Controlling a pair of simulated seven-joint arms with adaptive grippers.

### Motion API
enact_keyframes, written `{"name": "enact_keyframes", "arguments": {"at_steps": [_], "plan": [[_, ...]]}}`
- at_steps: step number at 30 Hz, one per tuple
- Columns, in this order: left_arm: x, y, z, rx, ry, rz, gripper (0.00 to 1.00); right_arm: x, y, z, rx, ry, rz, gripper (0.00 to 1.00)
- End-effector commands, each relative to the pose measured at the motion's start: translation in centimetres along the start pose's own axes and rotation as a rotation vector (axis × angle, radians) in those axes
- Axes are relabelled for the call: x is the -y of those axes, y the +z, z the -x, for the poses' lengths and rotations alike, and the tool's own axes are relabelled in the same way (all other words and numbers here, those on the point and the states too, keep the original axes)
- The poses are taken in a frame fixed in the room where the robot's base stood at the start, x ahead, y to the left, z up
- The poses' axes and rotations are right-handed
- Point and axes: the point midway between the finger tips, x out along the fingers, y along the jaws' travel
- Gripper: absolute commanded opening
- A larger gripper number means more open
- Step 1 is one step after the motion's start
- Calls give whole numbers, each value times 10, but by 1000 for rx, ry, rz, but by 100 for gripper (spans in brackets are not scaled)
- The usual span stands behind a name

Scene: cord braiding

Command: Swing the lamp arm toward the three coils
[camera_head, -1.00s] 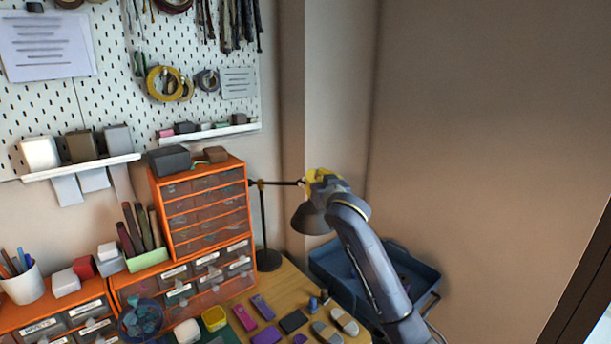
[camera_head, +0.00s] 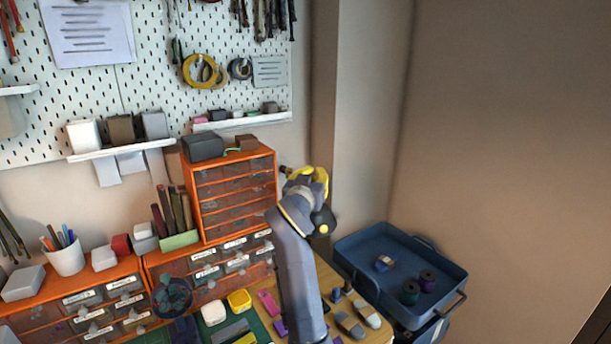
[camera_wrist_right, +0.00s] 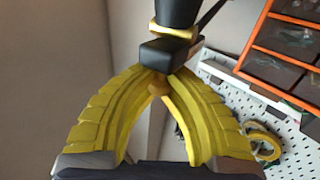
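My right gripper (camera_head: 304,180) is beside the upper right of the orange drawer cabinet. In the right wrist view its yellow fingertips (camera_wrist_right: 158,84) come together at a dark block on the lamp arm (camera_wrist_right: 168,52). A short dark piece of the lamp also shows left of the gripper in the head view. The stand and shade are hidden behind my right arm there. No group of three coils is certain. On the pegboard hang yellow rings (camera_head: 198,70) and a dark ring (camera_head: 240,68). My left gripper is out of view.
A blue tray (camera_head: 448,267) at the right holds two dark spools (camera_head: 409,292) and a small block (camera_head: 383,264). The orange drawer cabinet (camera_head: 232,158) stands close left of my gripper. Small pieces lie on the bench in front. Bare wall is at the right.

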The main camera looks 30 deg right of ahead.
Motion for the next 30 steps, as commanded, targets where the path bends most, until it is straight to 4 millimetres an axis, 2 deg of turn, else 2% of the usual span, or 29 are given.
{"name": "enact_keyframes", "arguments": {"at_steps": [1, 14, 15, 24, 30], "plan": [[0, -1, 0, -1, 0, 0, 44, -2, -11, 2, -21, 4, -13, 0], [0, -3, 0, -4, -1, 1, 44, -4, -11, 2, -23, 13, -11, 0], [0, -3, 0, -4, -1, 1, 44, -3, -11, 2, -22, 13, -11, 9], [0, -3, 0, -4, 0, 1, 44, -3, -7, 1, -13, 13, -7, 42], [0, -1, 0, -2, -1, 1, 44, -3, -5, 1, -10, 13, -5, 42]]}}
